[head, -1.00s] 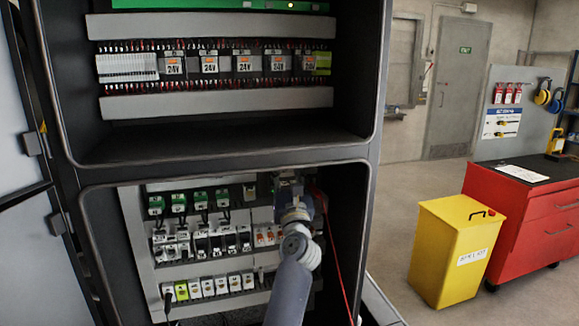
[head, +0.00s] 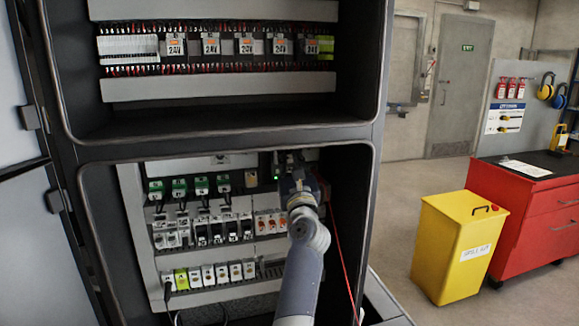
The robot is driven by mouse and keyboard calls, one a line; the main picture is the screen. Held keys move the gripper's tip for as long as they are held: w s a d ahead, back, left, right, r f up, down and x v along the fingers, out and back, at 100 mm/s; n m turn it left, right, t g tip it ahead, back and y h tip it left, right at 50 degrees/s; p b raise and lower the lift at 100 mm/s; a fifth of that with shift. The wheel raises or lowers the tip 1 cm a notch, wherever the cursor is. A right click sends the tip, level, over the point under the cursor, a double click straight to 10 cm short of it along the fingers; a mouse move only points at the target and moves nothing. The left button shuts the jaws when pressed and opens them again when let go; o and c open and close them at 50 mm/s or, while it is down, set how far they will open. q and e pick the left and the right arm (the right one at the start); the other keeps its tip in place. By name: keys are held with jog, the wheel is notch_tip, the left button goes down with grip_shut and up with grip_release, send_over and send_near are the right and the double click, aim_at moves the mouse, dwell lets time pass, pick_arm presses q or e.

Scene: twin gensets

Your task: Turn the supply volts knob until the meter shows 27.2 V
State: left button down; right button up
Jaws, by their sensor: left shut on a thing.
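My left gripper (head: 290,163) reaches into the lower bay of the open cabinet (head: 378,140), at the upper right of its mounting panel. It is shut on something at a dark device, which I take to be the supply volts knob. The knob is hidden behind the gripper and wrist. A small green light (head: 276,173) shows just left of the fingers. The meter reading cannot be made out. My right gripper is not in view.
Green-topped modules (head: 201,186) and rows of breakers (head: 208,232) sit left of my gripper. A red cable (head: 340,255) hangs right of my arm. The upper bay holds several 24V relays (head: 210,45). A yellow bin (head: 455,245) and red cabinet (head: 535,225) stand at the right.

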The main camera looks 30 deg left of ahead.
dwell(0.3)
pick_arm(q)
jog(key=c, duration=1.5)
grip_release()
jog(key=v, duration=0.7)
jog(key=shift+s+d+f, duration=0.1)
jog(key=shift+d+f, duration=0.05)
jog(key=shift+d, duration=0.1)
